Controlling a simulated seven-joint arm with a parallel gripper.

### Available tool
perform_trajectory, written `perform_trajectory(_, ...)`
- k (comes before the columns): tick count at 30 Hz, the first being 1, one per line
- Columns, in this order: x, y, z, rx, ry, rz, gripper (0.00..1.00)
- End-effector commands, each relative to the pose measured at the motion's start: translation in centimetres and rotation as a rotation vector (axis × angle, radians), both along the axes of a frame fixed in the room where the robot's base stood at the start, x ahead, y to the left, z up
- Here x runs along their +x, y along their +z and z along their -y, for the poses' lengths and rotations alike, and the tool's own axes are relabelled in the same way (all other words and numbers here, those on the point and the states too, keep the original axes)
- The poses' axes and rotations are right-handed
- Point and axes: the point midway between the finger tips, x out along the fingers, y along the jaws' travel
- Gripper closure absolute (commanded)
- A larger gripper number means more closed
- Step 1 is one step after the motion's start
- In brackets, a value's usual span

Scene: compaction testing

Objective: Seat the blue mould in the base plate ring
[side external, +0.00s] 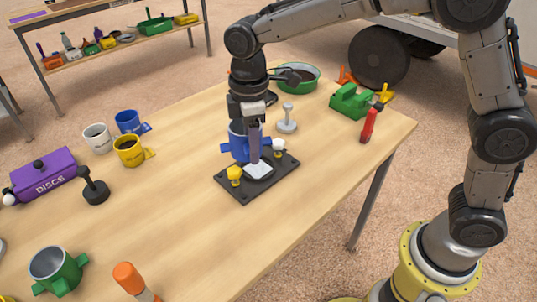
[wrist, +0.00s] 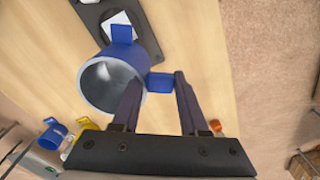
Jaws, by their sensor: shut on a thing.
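The blue mould (side external: 238,137) is an open cylinder with side lugs, and it looks upright. In the wrist view the mould (wrist: 109,84) shows its open mouth and bare grey inside. My gripper (side external: 255,158) is shut on one blue lug, which sits between the fingers (wrist: 157,82) in the wrist view. The dark base plate (side external: 241,194) lies on the table with a pale square patch (side external: 258,171) near its middle. The mould is at the far side of the plate, partly behind my finger. The ring is not clearly visible, and I cannot tell whether the mould touches the plate.
A yellow knob (side external: 234,174) and a white knob (side external: 279,146) stand on the plate. White (side external: 97,138), yellow (side external: 129,151) and blue (side external: 128,121) cups stand left. A green mould (side external: 55,270) is at front left.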

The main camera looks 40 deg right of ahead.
Motion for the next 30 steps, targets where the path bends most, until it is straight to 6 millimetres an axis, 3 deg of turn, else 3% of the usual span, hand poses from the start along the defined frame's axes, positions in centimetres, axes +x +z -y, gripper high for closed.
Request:
perform_trajectory(3, 1.4, -1.8, 2.3, 0.0, -0.061, -0.001, 1.0)
perform_trajectory(9, 2.0, -3.1, 4.0, 0.001, -0.102, 0.002, 1.0)
perform_trajectory(17, 2.0, -4.5, 4.1, 0.001, -0.104, 0.0, 1.0)
perform_trajectory(30, 2.0, -8.5, 4.1, 0.001, -0.103, 0.0, 1.0)
